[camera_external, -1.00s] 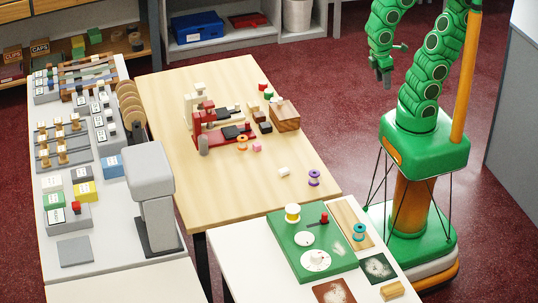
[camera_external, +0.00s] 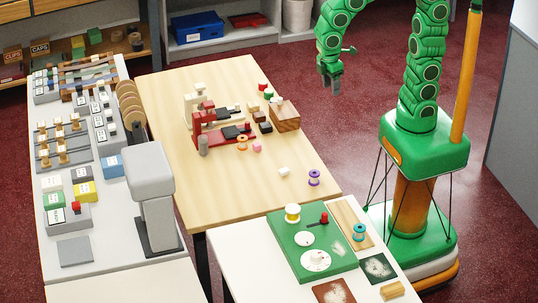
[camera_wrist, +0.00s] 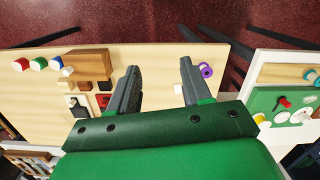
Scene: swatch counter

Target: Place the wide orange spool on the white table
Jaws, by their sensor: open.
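The orange spool (camera_external: 242,142) is on the wooden table, close beside the red sewing machine, among small objects. I cannot make it out in the wrist view. The white table (camera_external: 225,245) stands in front of the wooden one; its edge also shows at the right of the wrist view (camera_wrist: 252,75). My gripper (camera_external: 331,84) is open and empty, in the air beyond the right edge of the wooden table, well apart from the spool. Its spread fingers (camera_wrist: 159,68) show in the wrist view with the wooden table below.
The wooden table (camera_external: 205,82) holds a red sewing machine (camera_external: 222,136), a wooden block (camera_external: 285,114), a purple spool (camera_external: 314,177) and a white piece (camera_external: 284,171). A green board (camera_external: 335,262), yellow spool (camera_external: 292,213) and blue spool (camera_external: 359,232) occupy the white table, whose left part is bare.

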